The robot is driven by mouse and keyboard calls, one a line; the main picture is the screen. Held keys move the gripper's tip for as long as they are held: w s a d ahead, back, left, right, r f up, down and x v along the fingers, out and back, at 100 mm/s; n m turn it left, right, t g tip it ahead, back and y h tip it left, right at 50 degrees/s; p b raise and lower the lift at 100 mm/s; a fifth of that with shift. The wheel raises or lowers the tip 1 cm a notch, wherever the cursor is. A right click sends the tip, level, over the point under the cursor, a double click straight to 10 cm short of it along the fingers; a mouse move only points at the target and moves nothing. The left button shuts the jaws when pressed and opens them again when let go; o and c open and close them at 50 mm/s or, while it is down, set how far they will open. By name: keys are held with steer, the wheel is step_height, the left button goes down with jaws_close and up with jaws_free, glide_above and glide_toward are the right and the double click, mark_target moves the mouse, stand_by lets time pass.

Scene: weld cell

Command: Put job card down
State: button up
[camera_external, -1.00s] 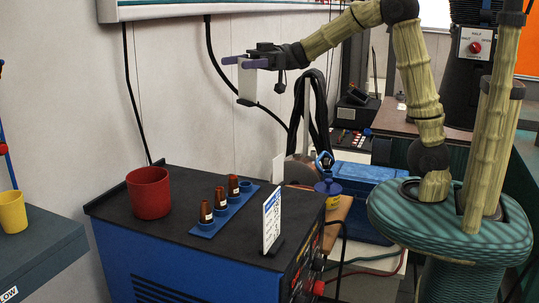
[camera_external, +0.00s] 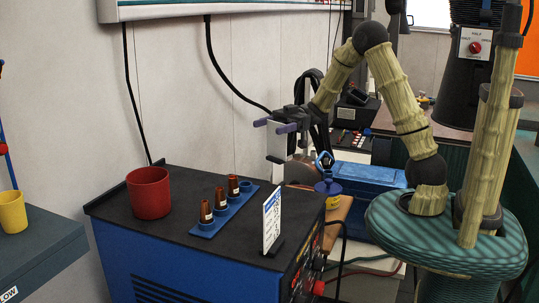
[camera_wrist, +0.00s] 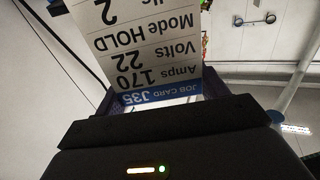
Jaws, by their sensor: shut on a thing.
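My gripper (camera_external: 274,125), with purple fingers, is shut on the white job card (camera_external: 278,144). The card hangs down from the fingers, above the far right corner of the dark-topped blue cabinet. In the wrist view the job card (camera_wrist: 140,50) reads upside down: "JOB CARD J35", Amps 170, Volts 22, Mode HOLD. Its far end is cut off by the picture edge. A small white upright piece (camera_external: 278,173) stands just below the held card. I cannot tell whether the two touch.
On the cabinet top (camera_external: 180,225) stand a red cup (camera_external: 149,192), a blue rack (camera_external: 208,229) with several copper-coloured pieces, and a printed white card (camera_external: 271,222) upright in a dark base. The top's middle is clear. A blue toolbox (camera_external: 365,186) lies behind, right.

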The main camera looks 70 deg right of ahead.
mark_target(277, 151)
step_height(277, 151, down, 8)
steer(key=shift+f, duration=0.15)
step_height(277, 151, down, 6)
steer(key=shift+b, duration=0.3)
steer(key=shift+f, duration=0.1)
steer(key=shift+f, duration=1.85)
steer(key=shift+f, duration=0.2)
steer(key=o, duration=1.3)
